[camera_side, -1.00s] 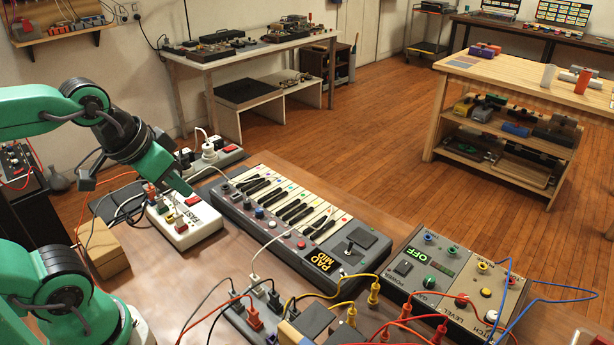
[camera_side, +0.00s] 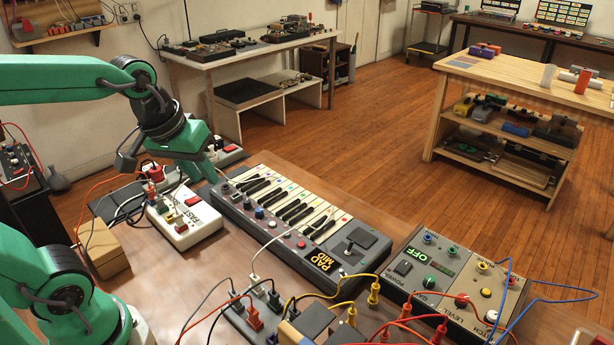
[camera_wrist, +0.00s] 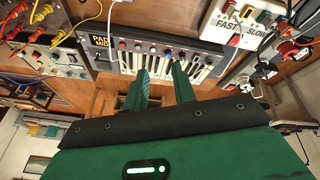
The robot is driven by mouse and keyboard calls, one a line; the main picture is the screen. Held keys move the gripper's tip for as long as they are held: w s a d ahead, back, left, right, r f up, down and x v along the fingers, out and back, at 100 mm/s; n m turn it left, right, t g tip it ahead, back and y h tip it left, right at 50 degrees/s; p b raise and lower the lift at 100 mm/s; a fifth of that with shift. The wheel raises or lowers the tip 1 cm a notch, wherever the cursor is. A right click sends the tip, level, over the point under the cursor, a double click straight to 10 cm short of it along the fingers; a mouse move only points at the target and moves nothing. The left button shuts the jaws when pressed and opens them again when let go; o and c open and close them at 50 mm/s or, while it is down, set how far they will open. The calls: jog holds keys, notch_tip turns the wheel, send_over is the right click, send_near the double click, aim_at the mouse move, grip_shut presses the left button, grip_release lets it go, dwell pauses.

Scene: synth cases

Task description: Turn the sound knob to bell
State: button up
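A dark grey keyboard (camera_side: 322,262) with white and black keys lies on the table in the side view. A yellow "PAD MID" label is at its near end, and several small knobs, one of them blue (camera_side: 259,212), run along its left edge. I cannot read which knob is for sound.
A white box marked "FAST" (camera_side: 185,235) with a red switch stands left of the keyboard. A grey panel (camera_side: 455,285) with knobs and a green "OFF" display is at the right. Red, yellow and blue cables cross the table's front. A wooden block (camera_side: 105,250) sits at the left.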

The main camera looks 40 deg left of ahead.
jog(key=w+a+f+n+g, duration=0.2)
jog(key=w+f+n, duration=0.1)
jog(key=w+n, duration=0.45)
jog(key=n+g, duration=0.2)
jog(key=n, duration=0.5)
send_over(259, 209)
notch_tip(259, 209, down, 8)
jog(key=shift+r, duration=0.1)
jog(key=shift+w+g, duration=0.1)
jog(key=shift+g, duration=0.2)
jog(key=shift+f, duration=0.2)
jog(key=shift+f, duration=3.85)
jog(key=shift+c, duration=0.2)
grip_shut()
